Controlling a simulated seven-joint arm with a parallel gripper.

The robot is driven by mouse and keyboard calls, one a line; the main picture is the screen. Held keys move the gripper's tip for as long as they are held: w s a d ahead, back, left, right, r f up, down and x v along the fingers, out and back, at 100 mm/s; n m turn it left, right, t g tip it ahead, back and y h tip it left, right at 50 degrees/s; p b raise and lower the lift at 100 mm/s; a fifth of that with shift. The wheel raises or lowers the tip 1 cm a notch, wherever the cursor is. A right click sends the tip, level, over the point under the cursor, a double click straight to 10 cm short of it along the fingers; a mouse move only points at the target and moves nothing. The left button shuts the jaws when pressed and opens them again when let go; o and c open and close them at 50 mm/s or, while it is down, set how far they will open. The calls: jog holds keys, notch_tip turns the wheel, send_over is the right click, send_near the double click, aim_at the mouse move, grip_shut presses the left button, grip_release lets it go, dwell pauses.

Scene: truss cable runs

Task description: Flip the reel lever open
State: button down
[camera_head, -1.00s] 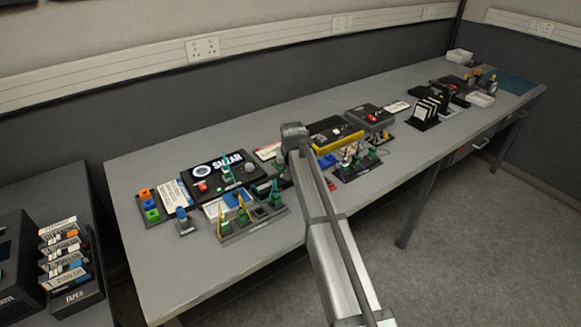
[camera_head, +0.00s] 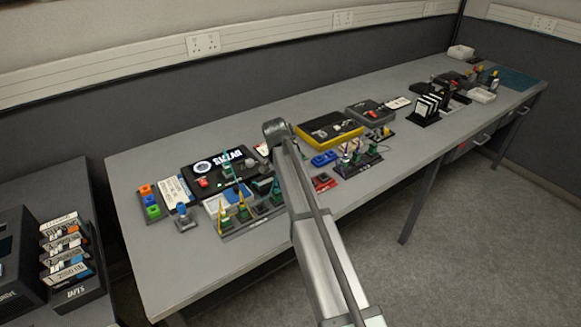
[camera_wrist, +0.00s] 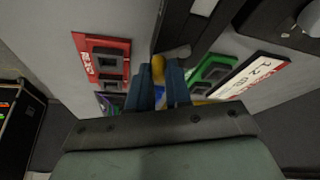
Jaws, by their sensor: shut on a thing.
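In the wrist view my gripper (camera_wrist: 161,88) has its two blue fingers shut on a small yellow piece (camera_wrist: 158,68). The piece stands upright between the fingertips, against the edge of a dark device (camera_wrist: 198,28). I cannot tell for certain that this piece is the reel lever; most of it is hidden by the fingers. A grey part (camera_wrist: 181,52) of the device lies just beyond the right fingertip. In the head view my fingers are hidden behind my own arm, which reaches over the middle of the bench.
A red block (camera_wrist: 103,62) lies left of the fingers, and a green block (camera_wrist: 212,72) and white label card (camera_wrist: 258,75) lie right. On the bench (camera_head: 150,268) stand a black reel panel (camera_head: 222,165), a yellow-edged box (camera_head: 329,129) and several plug racks. The front-left bench is clear.

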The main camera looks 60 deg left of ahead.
dwell(0.3)
jog(key=c, duration=1.1)
grip_release()
jog(key=shift+o, duration=0.2)
jog(key=v, duration=1.4)
jog(key=shift+f, duration=0.1)
